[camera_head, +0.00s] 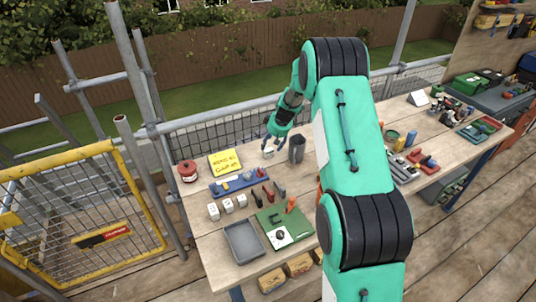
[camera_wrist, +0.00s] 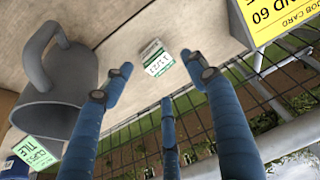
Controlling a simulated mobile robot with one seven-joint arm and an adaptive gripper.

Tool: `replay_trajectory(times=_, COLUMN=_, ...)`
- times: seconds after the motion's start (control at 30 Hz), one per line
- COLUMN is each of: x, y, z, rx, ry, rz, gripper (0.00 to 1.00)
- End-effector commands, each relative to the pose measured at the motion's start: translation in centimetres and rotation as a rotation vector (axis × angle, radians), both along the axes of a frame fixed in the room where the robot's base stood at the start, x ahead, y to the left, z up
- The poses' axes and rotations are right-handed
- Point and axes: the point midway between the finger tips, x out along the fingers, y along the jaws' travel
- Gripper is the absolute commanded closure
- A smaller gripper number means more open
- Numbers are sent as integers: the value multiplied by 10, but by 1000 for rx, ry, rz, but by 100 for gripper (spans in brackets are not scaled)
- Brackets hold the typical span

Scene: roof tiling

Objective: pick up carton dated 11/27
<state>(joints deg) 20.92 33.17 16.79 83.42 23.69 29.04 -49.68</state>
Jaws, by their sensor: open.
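A small white carton with a green band (camera_wrist: 157,58) stands on the table top in the wrist view. Its printed date looks like 11/27, but the last digit is not sharp. It shows as a small pale shape (camera_head: 268,154) under my gripper in the head view. My gripper (camera_wrist: 158,76) is open, its blue fingers spread around the near side of the carton with gaps and nothing held. In the head view my gripper (camera_head: 271,145) is at the table's far edge.
A grey mug (camera_wrist: 50,95) stands left of the carton in the wrist view; it shows as a dark cup (camera_head: 297,148) in the head view. A yellow job card (camera_head: 225,163) lies left of my gripper. A mesh railing (camera_head: 225,130) runs behind the table edge.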

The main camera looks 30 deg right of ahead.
Motion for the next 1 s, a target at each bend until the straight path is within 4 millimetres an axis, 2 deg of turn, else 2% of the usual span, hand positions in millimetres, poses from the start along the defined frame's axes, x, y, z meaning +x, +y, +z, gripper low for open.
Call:
replay_trajectory(times=0.23, x=2, y=1, z=-6, rx=1, ry=1, rz=0, gripper=42)
replay_trajectory(times=0.7, x=18, y=4, z=-47, rx=1, ry=1, rz=-1, gripper=42)
replay_trajectory(times=1.0, x=19, y=4, z=-48, rx=0, ry=1, rz=0, gripper=42)
